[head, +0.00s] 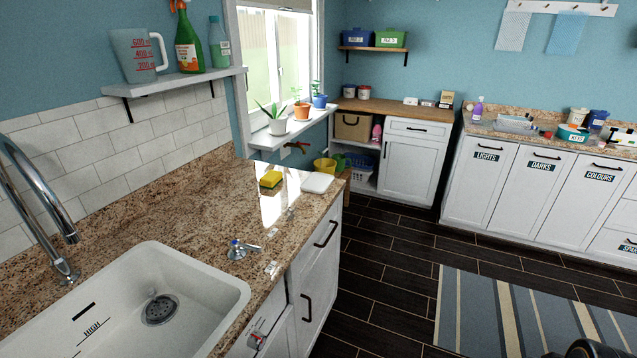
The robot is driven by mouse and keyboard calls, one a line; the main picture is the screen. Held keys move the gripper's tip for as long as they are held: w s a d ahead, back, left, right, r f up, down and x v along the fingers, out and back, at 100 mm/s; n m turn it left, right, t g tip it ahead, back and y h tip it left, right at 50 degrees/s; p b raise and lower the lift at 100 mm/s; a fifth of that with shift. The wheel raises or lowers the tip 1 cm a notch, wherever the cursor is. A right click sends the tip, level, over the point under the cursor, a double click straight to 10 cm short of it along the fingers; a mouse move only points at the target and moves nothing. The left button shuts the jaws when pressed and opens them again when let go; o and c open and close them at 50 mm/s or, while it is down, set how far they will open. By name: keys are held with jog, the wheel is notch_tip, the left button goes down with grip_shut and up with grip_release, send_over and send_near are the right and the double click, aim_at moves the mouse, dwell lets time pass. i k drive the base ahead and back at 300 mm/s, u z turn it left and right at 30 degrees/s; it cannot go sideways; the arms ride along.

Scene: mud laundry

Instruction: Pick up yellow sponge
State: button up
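The yellow sponge (271,180) lies on the granite counter (180,215), near its far end. It has a darker green layer along its base. It lies in a bright patch of window light, with a white soap-like block or dish (317,183) just to its right. Nothing covers the sponge. My gripper cannot be made out in the head view. A dark rounded part shows at the bottom right edge, and I cannot tell what it is.
A white sink (205,285) with a chrome faucet (40,200) takes up the near left. A small blue-topped tap fitting (238,250) stands between sink and sponge. A shelf (175,82) hangs above the counter. Dark floor (385,270) is open to the right, with a striped rug (520,315).

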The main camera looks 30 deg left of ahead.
aim_at(269, 180)
jog(key=i, duration=1.05)
jog(key=u, duration=0.45)
jog(key=i, duration=1.35)
jog(key=u, duration=1.8)
jog(key=i, duration=0.9)
jog(key=u, duration=0.95)
